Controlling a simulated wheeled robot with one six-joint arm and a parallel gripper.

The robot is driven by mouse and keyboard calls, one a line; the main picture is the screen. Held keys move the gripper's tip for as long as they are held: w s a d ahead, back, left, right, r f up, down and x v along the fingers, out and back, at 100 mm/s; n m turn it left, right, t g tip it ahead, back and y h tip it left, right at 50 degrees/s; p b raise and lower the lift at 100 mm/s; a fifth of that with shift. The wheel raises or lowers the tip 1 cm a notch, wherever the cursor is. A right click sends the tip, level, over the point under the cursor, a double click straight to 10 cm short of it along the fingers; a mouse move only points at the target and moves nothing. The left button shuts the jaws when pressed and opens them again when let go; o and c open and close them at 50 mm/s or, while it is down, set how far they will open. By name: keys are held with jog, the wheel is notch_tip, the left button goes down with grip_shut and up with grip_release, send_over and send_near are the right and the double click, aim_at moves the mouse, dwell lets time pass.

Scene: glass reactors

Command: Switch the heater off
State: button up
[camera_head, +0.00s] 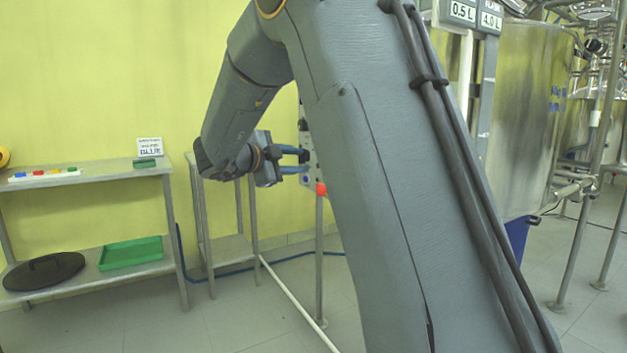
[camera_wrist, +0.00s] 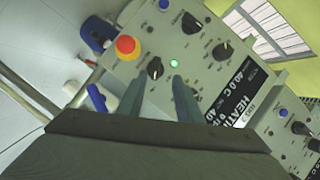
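The heater's control panel (camera_wrist: 205,62) fills much of the wrist view, turned at an angle. It has a red mushroom button (camera_wrist: 127,47), a lit green lamp (camera_wrist: 174,63) and several black knobs. Its dark display (camera_wrist: 232,100) reads "HEATI…" and 40.0 C, partly cut off. My gripper (camera_wrist: 158,88) is open and empty, its two fingers pointing at the panel. A black knob (camera_wrist: 155,68) lies just beyond the gap between the fingertips; I cannot tell whether they touch it. In the head view my gripper (camera_head: 295,161) is beside the panel (camera_head: 306,140), mostly hidden by my arm.
A second panel section (camera_wrist: 292,128) with knobs adjoins at the lower right. In the head view, a shelf (camera_head: 100,178) with coloured blocks stands left, above a green tray (camera_head: 130,253). A steel vessel (camera_head: 525,110) and pipes stand right. The floor between is mostly clear.

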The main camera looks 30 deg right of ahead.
jog(key=b+x, duration=0.1)
jog(key=x, duration=0.7)
jog(key=shift+s+m+b, duration=0.3)
jog(key=shift+s+b, duration=0.05)
jog(key=shift+s, duration=0.05)
jog(key=shift+f, duration=0.1)
grip_shut()
